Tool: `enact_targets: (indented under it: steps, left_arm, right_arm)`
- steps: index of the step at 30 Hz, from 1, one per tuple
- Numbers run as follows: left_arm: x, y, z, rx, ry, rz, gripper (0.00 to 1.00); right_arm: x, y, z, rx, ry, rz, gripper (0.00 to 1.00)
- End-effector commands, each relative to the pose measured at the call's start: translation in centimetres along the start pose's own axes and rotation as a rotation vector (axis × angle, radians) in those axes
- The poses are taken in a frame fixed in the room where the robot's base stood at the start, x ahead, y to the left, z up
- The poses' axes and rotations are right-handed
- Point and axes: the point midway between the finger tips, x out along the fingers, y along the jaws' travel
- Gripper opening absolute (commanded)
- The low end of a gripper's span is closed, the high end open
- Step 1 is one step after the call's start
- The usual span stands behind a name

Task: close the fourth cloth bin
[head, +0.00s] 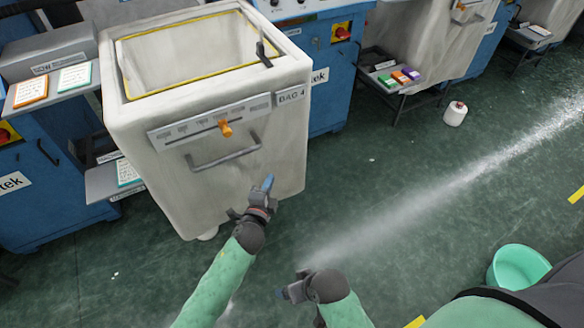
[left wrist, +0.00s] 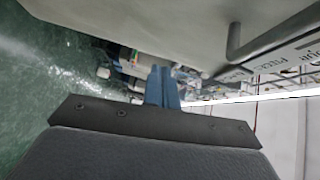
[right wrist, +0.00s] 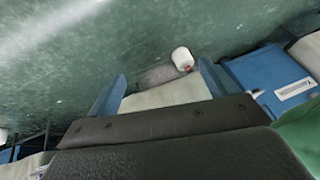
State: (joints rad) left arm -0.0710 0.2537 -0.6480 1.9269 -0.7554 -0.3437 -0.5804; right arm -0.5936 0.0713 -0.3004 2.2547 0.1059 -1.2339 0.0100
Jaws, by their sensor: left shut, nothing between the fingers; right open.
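The fourth cloth bin (head: 205,110) is a pale box labelled BAG 4, jutting out from the blue machine in the head view. Its top is open and empty, with a yellow line inside the rim. Its front has a grey handle bar (head: 224,157) and an orange knob (head: 225,128). My left gripper (head: 266,184) is shut and empty, low in front of the bin and right of the handle. The left wrist view shows its closed fingers (left wrist: 162,86) beside the bin front and the handle (left wrist: 236,45). My right gripper (head: 290,291) is open over the floor; its spread fingers (right wrist: 112,95) hold nothing.
Blue machines (head: 333,75) stand behind and beside the bin. A small shelf (head: 400,82) with coloured boxes is at the right. A white bottle-like cone (head: 455,113) and a green tub (head: 518,266) stand on the floor. The green floor in the middle is free.

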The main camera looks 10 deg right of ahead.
Motion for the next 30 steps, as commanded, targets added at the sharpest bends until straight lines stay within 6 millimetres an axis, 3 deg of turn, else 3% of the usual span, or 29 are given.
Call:
enact_targets:
  steps: [3,8,25,30]
  left_arm:
    - [0.1,-1.7,-1.5,0.072,0.041,-0.057,0.00]
    - [0.8,-2.5,-1.9,0.092,0.051,-0.071,0.00]
    - [10.2,-3.2,-2.3,0.088,0.048,-0.069,0.00]
    - [11.8,-3.4,-0.8,0.090,0.049,-0.068,0.00]
  right_arm:
    - [-1.1,-0.6,-0.3,-0.003,0.014,-0.013,0.85]
    - [-2.2,-0.9,-0.7,-0.004,0.014,-0.016,0.85]
    - [-5.5,-0.3,-1.0,-0.001,-0.037,0.009,0.85]
    - [-6.3,0.2,-0.9,0.001,-0.059,0.023,0.85]
